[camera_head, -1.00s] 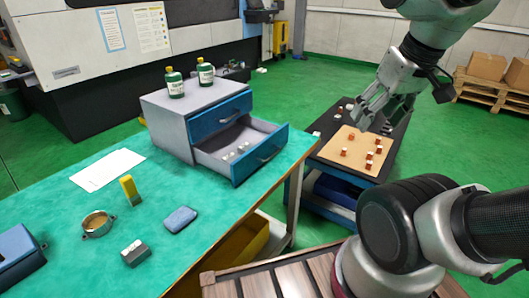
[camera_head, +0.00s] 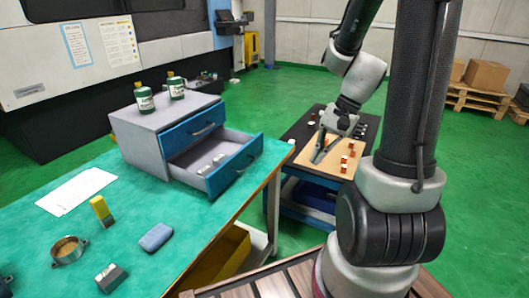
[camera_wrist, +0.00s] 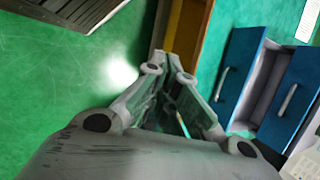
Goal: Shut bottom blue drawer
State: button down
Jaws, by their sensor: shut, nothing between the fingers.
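The bottom blue drawer (camera_head: 236,170) is pulled out of the grey cabinet (camera_head: 139,146) on the green-topped table. Several small pale pieces lie inside it. The top blue drawer (camera_head: 193,130) is closed. In the wrist view the open drawer's blue front (camera_wrist: 294,88) with its pale handle shows at the right. My gripper (camera_head: 316,160) is shut and empty. In the head view it appears to the right of the drawer front, over the side cart, apart from the drawer. In the wrist view my gripper (camera_wrist: 168,62) points left of the drawers.
Two green bottles (camera_head: 145,99) stand on the cabinet. A dark side cart (camera_head: 292,128) holds a tan board with several small orange-brown pieces. A blue pad (camera_head: 156,237), a yellow-topped block (camera_head: 102,210) and a metal ring (camera_head: 68,250) lie on the table.

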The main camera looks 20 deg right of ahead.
jog(key=w+d+f+m+t, duration=0.1)
jog(key=w+f+m+t, duration=0.25)
jog(key=w+m, duration=0.55)
jog(key=w+d+f+m+t, duration=0.1)
jog(key=w+f+m+t, duration=0.25)
jog(key=w+m, duration=0.6)
jog(key=shift+n+g+y, duration=0.3)
jog(key=shift+n+y, duration=0.1)
jog(key=shift+n, duration=0.05)
jog(key=x, duration=0.9)
jog(key=shift+w+a+f, duration=0.15)
jog(key=shift+w, duration=0.05)
jog(key=w+a, duration=0.2)
jog(key=shift+w+f, duration=0.1)
jog(key=shift+w, duration=0.25)
jog(key=shift+w+a, duration=0.3)
jog(key=shift+w, duration=0.05)
jog(key=shift+w, duration=0.1)
jog(key=w+a, duration=0.3)
jog(key=w, duration=0.1)
jog(key=w+a, duration=0.4)
jog(key=w, duration=0.1)
jog(key=w+a, duration=0.4)
jog(key=w, duration=0.1)
jog(key=shift+a, duration=0.25)
jog(key=shift+w+a, duration=0.15)
jog(key=shift+w, duration=0.15)
